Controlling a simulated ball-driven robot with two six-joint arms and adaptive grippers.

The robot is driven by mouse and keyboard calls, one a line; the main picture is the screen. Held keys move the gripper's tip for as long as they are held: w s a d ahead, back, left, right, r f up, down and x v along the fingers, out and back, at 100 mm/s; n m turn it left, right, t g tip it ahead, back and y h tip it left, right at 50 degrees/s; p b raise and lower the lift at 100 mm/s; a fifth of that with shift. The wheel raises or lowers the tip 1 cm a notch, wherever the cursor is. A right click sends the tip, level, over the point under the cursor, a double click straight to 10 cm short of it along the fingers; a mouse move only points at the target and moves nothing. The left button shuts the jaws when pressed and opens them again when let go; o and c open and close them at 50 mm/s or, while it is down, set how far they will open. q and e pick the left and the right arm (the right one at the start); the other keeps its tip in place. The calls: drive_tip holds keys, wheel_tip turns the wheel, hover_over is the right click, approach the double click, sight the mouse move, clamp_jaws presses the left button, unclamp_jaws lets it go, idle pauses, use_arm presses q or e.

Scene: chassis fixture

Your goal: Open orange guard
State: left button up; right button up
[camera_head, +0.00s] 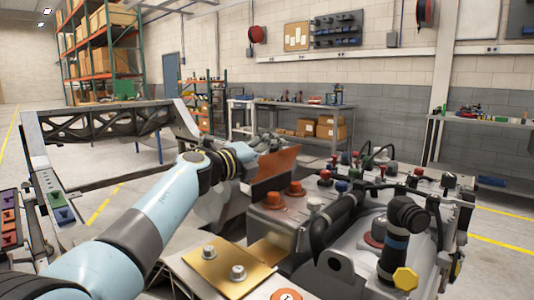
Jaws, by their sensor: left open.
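The orange guard (277,167) is a flat orange panel near the middle of the head view. It stands tilted behind the grey box with orange caps. My left arm reaches in from the lower left. Its gripper (272,143) is open at the guard's upper edge. I cannot tell whether the fingers touch the guard. The wrist hides part of the guard's left side. My right gripper is not in view.
The grey box (257,222) carries orange caps (272,201). Black hoses and a yellow knob (405,279) crowd the right side. A gold plate (222,268) lies in front. A metal frame (105,123) stands at left. Coloured bins (60,207) are at far left.

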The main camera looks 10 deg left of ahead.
use_arm(q)
drive_tip(key=v, duration=1.2)
